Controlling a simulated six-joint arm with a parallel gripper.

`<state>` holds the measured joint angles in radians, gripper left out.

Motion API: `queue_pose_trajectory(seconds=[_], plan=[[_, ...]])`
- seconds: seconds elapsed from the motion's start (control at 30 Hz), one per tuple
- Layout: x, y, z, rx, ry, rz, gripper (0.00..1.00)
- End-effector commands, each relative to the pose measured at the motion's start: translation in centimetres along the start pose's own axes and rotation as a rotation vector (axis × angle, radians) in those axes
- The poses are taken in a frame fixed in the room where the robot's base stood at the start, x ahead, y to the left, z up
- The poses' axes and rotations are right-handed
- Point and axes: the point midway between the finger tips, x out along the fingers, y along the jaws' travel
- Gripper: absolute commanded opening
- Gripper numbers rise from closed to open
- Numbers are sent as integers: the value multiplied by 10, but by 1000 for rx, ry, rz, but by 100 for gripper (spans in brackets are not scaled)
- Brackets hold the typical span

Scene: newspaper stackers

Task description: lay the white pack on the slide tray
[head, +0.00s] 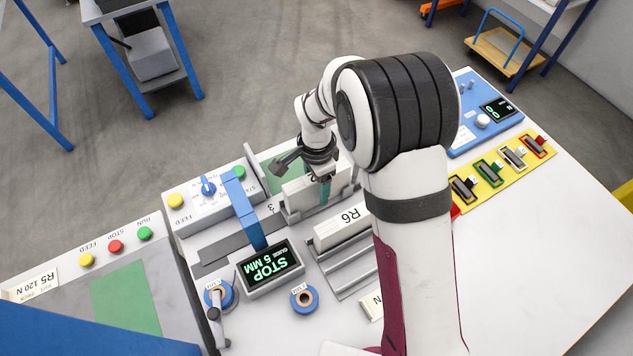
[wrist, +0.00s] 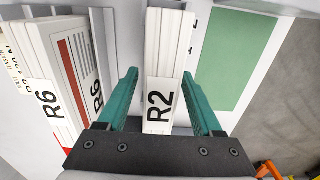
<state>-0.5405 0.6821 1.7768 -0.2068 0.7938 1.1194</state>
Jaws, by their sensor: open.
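A white pack labelled R2 (wrist: 160,65) stands between my gripper's (wrist: 160,76) two teal fingers in the wrist view. The fingers are open, with a visible gap on each side of the pack. In the head view, my gripper (head: 322,188) is over this white pack (head: 298,195), which stands upright in a grey holder near the back of the bench; the gripper covers part of it. A grey flat track (head: 215,252) lies left of it under a blue arm; I cannot tell whether this is the slide tray.
A white R6 pack (head: 341,228) stands in front, beside the gripper in the wrist view (wrist: 62,75). A STOP display (head: 270,268), a blue overhead arm (head: 245,210) and a button panel (head: 205,195) stand left. A green patch (wrist: 236,58) lies beside the R2 pack.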

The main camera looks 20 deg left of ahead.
Motion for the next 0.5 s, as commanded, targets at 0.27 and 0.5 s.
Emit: queue_pose_trajectory(seconds=[0.27,0.5], plan=[[-46,-2,0,0,2,-7,67],[-106,-1,0,0,2,-4,67]])
